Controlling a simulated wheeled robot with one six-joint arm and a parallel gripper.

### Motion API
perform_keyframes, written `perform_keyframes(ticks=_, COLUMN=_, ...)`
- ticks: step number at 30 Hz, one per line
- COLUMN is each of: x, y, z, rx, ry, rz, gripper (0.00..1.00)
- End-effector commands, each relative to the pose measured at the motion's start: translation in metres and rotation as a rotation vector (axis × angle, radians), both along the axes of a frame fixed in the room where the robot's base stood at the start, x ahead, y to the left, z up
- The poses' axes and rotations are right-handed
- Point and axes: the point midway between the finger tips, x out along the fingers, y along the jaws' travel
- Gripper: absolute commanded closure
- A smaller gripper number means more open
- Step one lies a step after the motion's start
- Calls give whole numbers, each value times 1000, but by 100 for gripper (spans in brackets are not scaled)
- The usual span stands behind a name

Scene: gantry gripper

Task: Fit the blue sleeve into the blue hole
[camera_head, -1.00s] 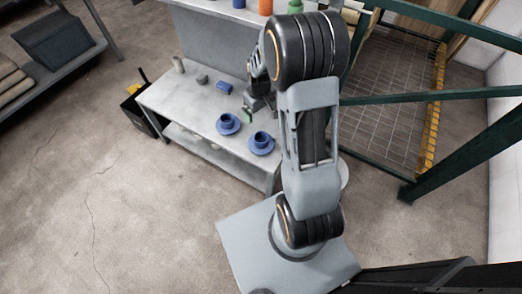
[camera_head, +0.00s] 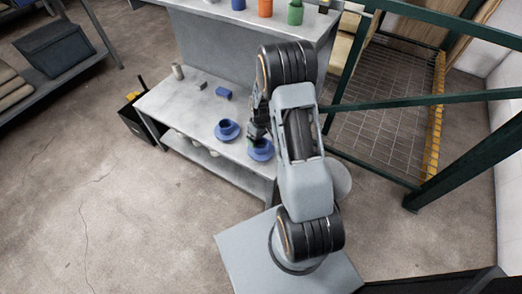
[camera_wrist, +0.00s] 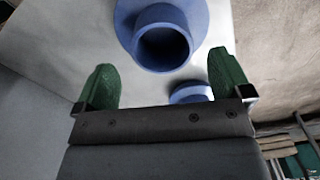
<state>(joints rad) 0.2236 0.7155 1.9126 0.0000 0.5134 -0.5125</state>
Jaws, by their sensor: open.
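Two blue flanged pieces, each an upright collar on a round disc, stand on the bench: one at the left (camera_head: 227,129) and one at the right (camera_head: 261,152). A short blue cylinder (camera_head: 223,93) lies on its side farther back. I cannot tell by looks which piece is the sleeve. My gripper (camera_head: 258,136) is above the right flanged piece and partly hides it. In the wrist view my gripper (camera_wrist: 163,80) has its green fingers wide apart with nothing held. A flanged collar (camera_wrist: 163,42) with a dark round bore shows beyond the fingertips. Another blue piece (camera_wrist: 190,92) is partly hidden by the gripper body.
The grey bench (camera_head: 175,101) also carries a beige cylinder (camera_head: 178,71) and a small grey block (camera_head: 202,86) at the back left. Colored containers stand on a higher shelf behind. A dark bin (camera_head: 138,118) is left of the bench. Green rails are at the right.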

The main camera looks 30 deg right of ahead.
Motion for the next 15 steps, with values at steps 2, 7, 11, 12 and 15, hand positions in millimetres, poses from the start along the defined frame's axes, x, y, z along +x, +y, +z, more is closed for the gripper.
perform_keyframes(ticks=2, x=0, y=1, z=-9, rx=0, ry=2, rz=0, gripper=3)
perform_keyframes(ticks=7, x=-1, y=3, z=-32, rx=0, ry=3, rz=0, gripper=3)
perform_keyframes(ticks=11, x=0, y=3, z=-46, rx=1, ry=1, rz=0, gripper=3)
perform_keyframes(ticks=12, x=0, y=3, z=-48, rx=0, ry=1, rz=0, gripper=3)
perform_keyframes(ticks=15, x=0, y=3, z=-49, rx=0, ry=0, rz=0, gripper=3)
